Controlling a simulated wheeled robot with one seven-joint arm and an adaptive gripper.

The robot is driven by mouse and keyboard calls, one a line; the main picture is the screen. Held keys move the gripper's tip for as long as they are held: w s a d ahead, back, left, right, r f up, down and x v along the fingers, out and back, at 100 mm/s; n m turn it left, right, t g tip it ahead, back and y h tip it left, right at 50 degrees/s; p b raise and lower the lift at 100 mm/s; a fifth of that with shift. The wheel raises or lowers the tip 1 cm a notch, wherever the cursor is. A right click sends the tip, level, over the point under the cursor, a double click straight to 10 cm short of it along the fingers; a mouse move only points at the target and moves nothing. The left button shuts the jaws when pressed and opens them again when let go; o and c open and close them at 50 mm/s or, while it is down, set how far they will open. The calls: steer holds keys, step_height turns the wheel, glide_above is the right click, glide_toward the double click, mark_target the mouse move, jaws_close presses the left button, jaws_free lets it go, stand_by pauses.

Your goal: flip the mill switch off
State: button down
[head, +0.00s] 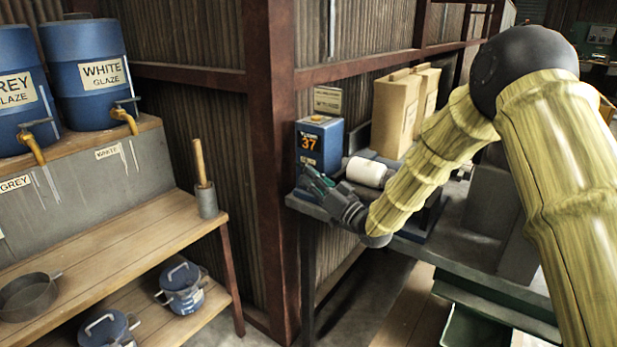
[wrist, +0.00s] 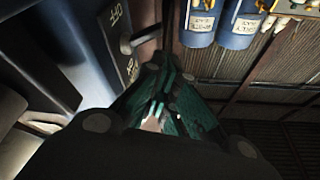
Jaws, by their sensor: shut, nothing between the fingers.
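The mill seems to be the machine on the bench behind my gripper, with a white roller (head: 368,171); my arm hides part of it. In the wrist view a dark blue panel (wrist: 88,45) fills the upper left. A grey switch lever (wrist: 138,40) sticks out of it, between pale lettering above that seems to read OFF upside down and smaller lettering below. My gripper (head: 310,178) is shut and empty, in front of the blue box marked 37 (head: 334,137). In the wrist view my gripper (wrist: 165,88) has its fingers together just below the lever; I cannot tell whether they touch it.
A wooden bench (head: 120,232) at left carries blue glaze drums (head: 88,75) on a raised ledge and a mortar with pestle (head: 205,190). Tan boxes (head: 393,108) stand behind my arm. A rusty steel post (head: 271,150) rises left of my gripper. Open floor shows between the benches.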

steer(key=v, duration=1.1)
steer(key=shift+d+f, duration=0.1)
steer(key=shift+d, duration=0.05)
